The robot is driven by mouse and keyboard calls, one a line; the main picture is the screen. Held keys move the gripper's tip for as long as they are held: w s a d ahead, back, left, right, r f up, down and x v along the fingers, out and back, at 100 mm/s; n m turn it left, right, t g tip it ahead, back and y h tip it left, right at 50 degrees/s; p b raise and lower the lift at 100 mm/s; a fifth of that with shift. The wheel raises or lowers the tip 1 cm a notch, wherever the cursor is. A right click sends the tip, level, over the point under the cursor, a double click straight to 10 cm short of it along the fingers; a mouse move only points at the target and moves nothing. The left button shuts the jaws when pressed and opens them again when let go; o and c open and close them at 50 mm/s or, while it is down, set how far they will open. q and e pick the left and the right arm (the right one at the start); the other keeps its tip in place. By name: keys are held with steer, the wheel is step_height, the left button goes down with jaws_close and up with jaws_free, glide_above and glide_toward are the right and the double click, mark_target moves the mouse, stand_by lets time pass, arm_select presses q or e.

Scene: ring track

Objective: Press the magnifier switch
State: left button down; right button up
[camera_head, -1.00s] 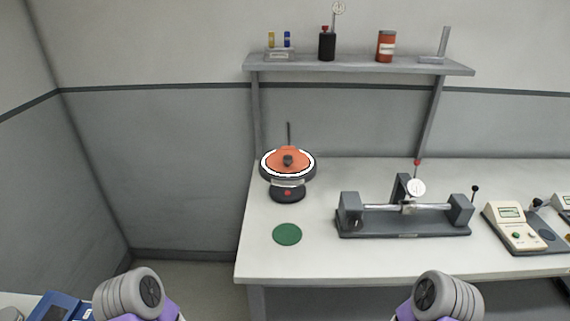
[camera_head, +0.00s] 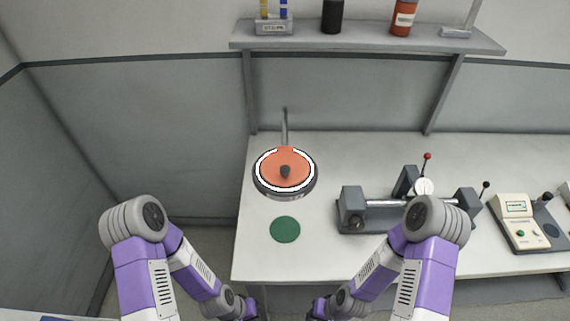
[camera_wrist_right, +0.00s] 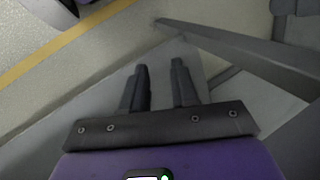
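The magnifier (camera_head: 268,184) stands at the left end of the bench as a round dark head with a white ring and an orange disc with a dark knob. Its base, where a red button showed earlier, is hidden under the head now. My right gripper (camera_wrist_right: 158,68) is open and empty in the right wrist view, its two fingers apart over the floor area. In the head view both arms are bent, with their wrists at the bottom edge in front of the bench, well short of the magnifier. My left gripper's fingers are out of the picture.
A green disc (camera_head: 285,230) lies on the bench (camera_head: 262,262) in front of the magnifier. A grey fixture with a rod (camera_head: 352,212) stands to the right, partly behind my right arm. A cream meter (camera_head: 521,235) is further right. A shelf (camera_head: 370,44) with containers runs above.

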jaws_close()
steer(key=shift+w, duration=0.1)
stand_by(1.3)
